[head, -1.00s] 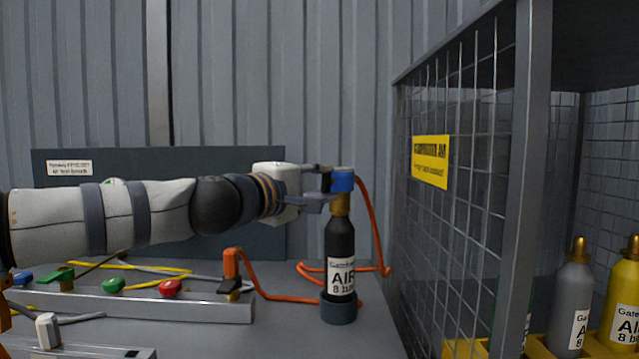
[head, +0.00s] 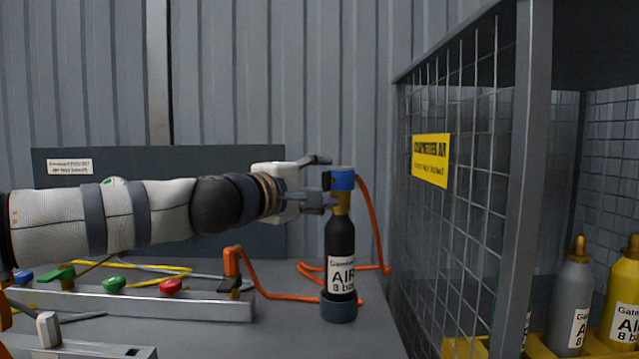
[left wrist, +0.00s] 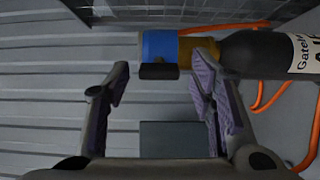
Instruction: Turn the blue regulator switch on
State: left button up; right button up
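The blue regulator switch (head: 342,180) sits on the brass neck of a black air bottle (head: 340,240), which stands upright in a dark round holder (head: 338,308) on the bench. My left gripper (head: 322,180) is open and empty at the left side of the blue regulator. In the left wrist view, the blue regulator (left wrist: 160,47) with a dark tab lies beyond and between the parted fingers (left wrist: 160,85). The lower finger comes close to the brass neck; I cannot tell whether it touches. My right gripper is not in view.
An orange hose (head: 374,225) runs from the regulator down to the bench. A metal rail (head: 150,303) with red and green knobs lies at the left. A wire cage (head: 460,215) with several bottles stands close on the right.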

pick_arm(q)
jog(key=v, duration=1.2)
